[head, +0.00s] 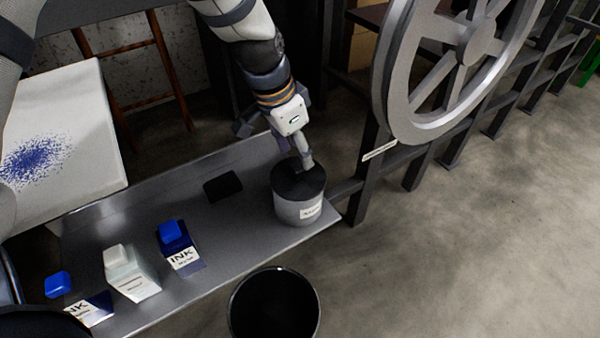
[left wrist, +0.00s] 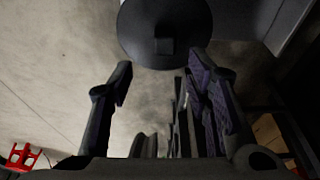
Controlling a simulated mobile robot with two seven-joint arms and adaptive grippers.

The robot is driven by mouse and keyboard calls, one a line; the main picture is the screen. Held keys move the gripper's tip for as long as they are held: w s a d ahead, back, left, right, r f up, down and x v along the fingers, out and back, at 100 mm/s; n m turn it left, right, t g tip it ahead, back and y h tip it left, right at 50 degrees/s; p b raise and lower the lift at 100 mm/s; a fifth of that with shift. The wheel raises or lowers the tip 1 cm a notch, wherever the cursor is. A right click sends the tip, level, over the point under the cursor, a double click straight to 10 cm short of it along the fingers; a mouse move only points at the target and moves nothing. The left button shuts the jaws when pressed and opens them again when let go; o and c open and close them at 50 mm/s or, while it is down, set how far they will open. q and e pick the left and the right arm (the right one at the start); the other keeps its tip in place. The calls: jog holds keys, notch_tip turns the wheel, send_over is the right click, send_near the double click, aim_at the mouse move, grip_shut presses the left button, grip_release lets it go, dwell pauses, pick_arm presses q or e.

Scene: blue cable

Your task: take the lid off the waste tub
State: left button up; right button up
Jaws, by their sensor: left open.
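The waste tub (head: 297,211) is a grey cylinder with a white label, upright near the right end of the grey bench. Its round dark lid (head: 288,182) sits on top. In the left wrist view the lid (left wrist: 140,28) is a dark disc with a small square knob (left wrist: 164,46) in its middle. My left gripper (head: 303,158) points down just above the lid and partly hides it in the head view. In the left wrist view the gripper (left wrist: 162,78) is open and empty, with the knob beyond its fingertips. My right gripper is not in view.
A black bin (head: 274,306) stands in front. A large spoked wheel (head: 398,112) rises at right.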

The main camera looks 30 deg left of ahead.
aim_at(298, 168)
pick_arm(q)
jog(key=f, duration=0.4)
jog(key=shift+a+f, duration=0.25)
jog(key=shift+f, duration=0.15)
jog(key=shift+w+d+f+b, duration=0.1)
jog(key=shift+w+f+b, duration=0.15)
jog(key=shift+f+b, duration=0.1)
jog(key=shift+r, duration=0.1)
grip_shut()
